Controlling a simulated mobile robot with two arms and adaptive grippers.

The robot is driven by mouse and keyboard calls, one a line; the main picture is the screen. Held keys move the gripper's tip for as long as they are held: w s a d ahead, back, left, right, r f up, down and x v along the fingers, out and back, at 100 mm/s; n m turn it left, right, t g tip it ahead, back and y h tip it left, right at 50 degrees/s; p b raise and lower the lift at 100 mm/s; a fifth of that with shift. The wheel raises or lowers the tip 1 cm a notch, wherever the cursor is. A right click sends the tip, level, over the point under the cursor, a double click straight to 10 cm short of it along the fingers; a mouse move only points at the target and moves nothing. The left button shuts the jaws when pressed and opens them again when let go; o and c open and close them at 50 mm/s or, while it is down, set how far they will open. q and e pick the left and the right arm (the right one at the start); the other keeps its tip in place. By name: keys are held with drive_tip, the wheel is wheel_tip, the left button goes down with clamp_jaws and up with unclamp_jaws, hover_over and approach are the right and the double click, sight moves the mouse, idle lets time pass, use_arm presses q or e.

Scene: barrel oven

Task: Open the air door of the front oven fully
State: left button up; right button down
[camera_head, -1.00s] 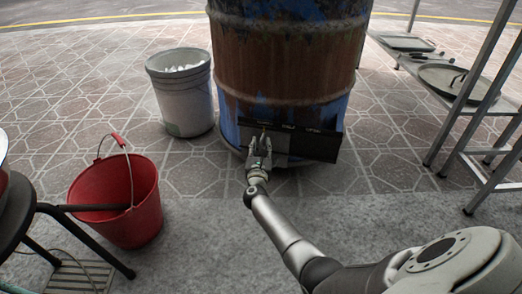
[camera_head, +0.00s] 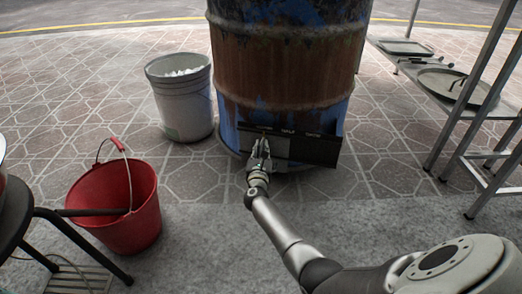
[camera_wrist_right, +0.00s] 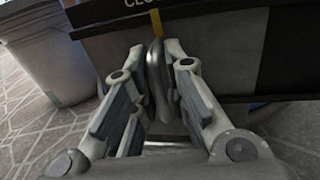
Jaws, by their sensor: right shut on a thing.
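The front oven is an upright barrel (camera_head: 287,70), rusty brown with blue patches. Low on its front is a dark air-door frame (camera_head: 320,149) with small white labels along its top edge. A grey panel (camera_head: 281,147) shows in its left part. My right gripper (camera_head: 261,148) is at the left end of this frame. In the right wrist view the gripper's fingers (camera_wrist_right: 159,88) close around a grey upright handle (camera_wrist_right: 155,72). A yellow mark (camera_wrist_right: 156,22) stands just above it, beside partly cut-off lettering. My left gripper is out of view.
A white bucket (camera_head: 181,105) stands left of the barrel. A red bucket (camera_head: 118,210) and a dark stool (camera_head: 38,222) are at the lower left. A metal rack (camera_head: 458,112) with trays and a lid stands at the right. Paving in front is clear.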

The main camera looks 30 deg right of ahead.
drive_tip(key=s+d, duration=0.3)
drive_tip(key=s, duration=0.1)
drive_tip(key=s+d+p, duration=0.1)
drive_tip(key=s+d, duration=0.7)
drive_tip(key=s, duration=0.1)
drive_tip(key=shift+f+p, duration=0.15)
drive_tip(key=shift+p, duration=0.2)
drive_tip(key=c, duration=1.5)
unclamp_jaws()
drive_tip(key=shift+d, duration=0.1)
drive_tip(key=w+a, duration=0.6)
drive_tip(key=w+a+b, duration=0.1)
drive_tip(key=w+a, duration=0.5)
drive_tip(key=shift+w+r, duration=0.2)
drive_tip(key=shift+w, duration=0.2)
drive_tip(key=r+p+v, duration=0.1)
drive_tip(key=p+v, duration=0.4)
drive_tip(key=v, duration=0.6)
drive_tip(key=s+a+r+n+t+p, duration=0.1)
drive_tip(key=a+r+n+t, duration=0.1)
drive_tip(key=r+n, duration=0.2)
drive_tip(key=s+a+r+n+t+p, duration=0.2)
drive_tip(key=r+n, duration=0.2)
drive_tip(key=r, duration=0.7)
drive_tip(key=s+a+r+n+t+p, duration=0.2)
drive_tip(key=r+n, duration=0.3)
drive_tip(key=r, duration=0.3)
drive_tip(key=shift+s+a+t+h, duration=0.15)
drive_tip(key=shift+t+h, duration=0.15)
drive_tip(key=shift+t, duration=0.2)
